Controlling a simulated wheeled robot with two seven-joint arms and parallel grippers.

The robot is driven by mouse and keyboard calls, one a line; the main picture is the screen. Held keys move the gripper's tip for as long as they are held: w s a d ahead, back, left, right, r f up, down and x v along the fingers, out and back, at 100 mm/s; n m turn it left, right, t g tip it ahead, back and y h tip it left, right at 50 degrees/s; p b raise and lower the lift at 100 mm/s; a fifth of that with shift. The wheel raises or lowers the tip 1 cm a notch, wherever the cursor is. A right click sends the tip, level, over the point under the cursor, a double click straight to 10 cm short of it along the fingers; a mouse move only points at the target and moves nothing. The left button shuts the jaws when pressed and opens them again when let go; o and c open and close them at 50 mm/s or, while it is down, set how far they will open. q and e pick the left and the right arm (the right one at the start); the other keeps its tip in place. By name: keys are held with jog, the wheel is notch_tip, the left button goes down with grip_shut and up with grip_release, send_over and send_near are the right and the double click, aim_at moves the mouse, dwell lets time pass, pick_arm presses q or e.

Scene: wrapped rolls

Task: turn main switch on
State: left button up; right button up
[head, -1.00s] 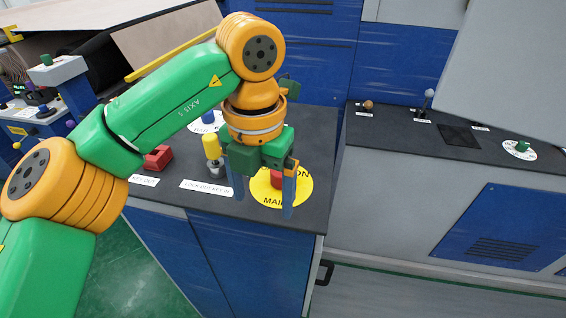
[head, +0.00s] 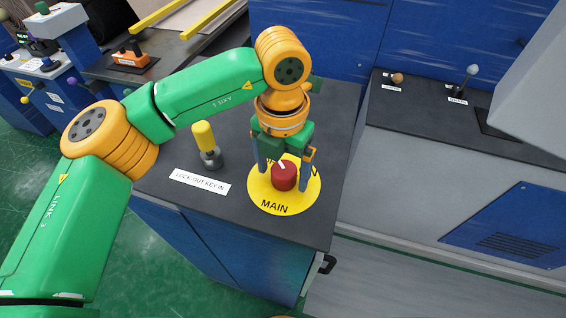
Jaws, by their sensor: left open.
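The main switch is a red knob (head: 284,176) with a white mark on top. It sits on a round yellow plate (head: 268,199) lettered MAIN, on a dark cabinet top. My left gripper (head: 283,176) is open, pointing down, with one blue-grey finger at each side of the knob in the head view. Whether the fingers touch the knob, I cannot tell. The gripper covers the far part of the plate and some of its lettering. My right gripper does not show.
A yellow-handled key (head: 205,140) stands upright left of the switch, behind a LOCK OUT KEY IN label (head: 200,181). The right-hand console (head: 430,118) carries small levers. A grey panel (head: 547,85) juts in at upper right. The cabinet top's front right is clear.

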pick_arm(q)
jog(key=shift+w+d+f, duration=0.2)
jog(key=shift+w+f, duration=0.15)
jog(key=shift+w, duration=0.1)
jog(key=shift+c, duration=0.2)
jog(key=c, duration=1.3)
jog(key=shift+c, duration=0.2)
jog(key=m+b, duration=0.2)
jog(key=m, duration=0.1)
jog(key=m+b, duration=0.1)
jog(key=m, duration=0.3)
jog(key=shift+m, duration=0.3)
jog(key=m, duration=0.5)
jog(key=shift+r, duration=0.2)
jog(key=m, duration=0.5)
jog(key=shift+m, duration=0.3)
